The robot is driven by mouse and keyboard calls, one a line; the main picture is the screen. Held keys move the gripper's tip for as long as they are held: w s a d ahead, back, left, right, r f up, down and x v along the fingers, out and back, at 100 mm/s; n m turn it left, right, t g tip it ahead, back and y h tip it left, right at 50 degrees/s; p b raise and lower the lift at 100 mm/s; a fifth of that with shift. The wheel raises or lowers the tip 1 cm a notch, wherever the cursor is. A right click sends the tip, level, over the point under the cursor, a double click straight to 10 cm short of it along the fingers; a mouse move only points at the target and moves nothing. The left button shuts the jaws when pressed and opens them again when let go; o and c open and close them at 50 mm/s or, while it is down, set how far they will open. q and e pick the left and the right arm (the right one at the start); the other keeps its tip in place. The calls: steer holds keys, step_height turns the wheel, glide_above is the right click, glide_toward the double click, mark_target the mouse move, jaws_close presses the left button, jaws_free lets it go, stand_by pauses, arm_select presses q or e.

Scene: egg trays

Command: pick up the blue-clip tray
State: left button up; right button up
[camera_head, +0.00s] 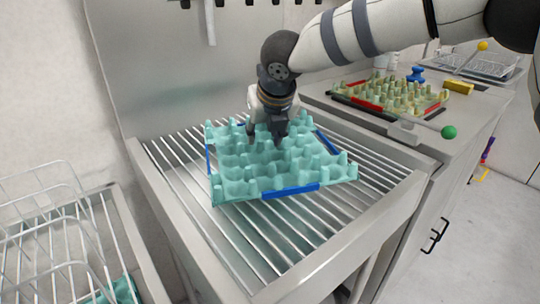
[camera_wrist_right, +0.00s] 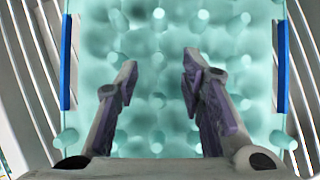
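The blue-clip tray (camera_head: 235,188) is a teal egg tray with rows of pegs and blue clips on its edges. It lies on the slatted metal rack in the middle of the head view. In the right wrist view the tray (camera_wrist_right: 160,125) fills the middle, with a blue clip (camera_wrist_right: 66,62) on the left and another (camera_wrist_right: 282,65) on the right. My right gripper (camera_head: 267,138) is over the tray's far half, pointing down. In the wrist view its two fingers (camera_wrist_right: 160,68) are apart, with tray pegs showing between them. Contact with the tray cannot be told. My left gripper is out of view.
The slatted rack (camera_head: 170,165) has a raised metal rim. A tray with red clips (camera_head: 366,104) stands on the counter at right, near a green ball (camera_head: 449,132) and a yellow block (camera_head: 459,87). A wire basket (camera_head: 45,200) is at lower left, with a teal piece (camera_head: 124,290) below it.

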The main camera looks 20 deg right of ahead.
mark_target(262, 143)
steer(key=x, duration=0.3)
steer(key=shift+a+f, duration=0.1)
steer(key=shift+f, duration=0.35)
steer(key=shift+w, duration=0.25)
steer(key=shift+r, duration=0.15)
steer(key=shift+c, duration=1.3)
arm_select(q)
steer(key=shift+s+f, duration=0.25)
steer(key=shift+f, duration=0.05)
arm_select(e)
jaws_close()
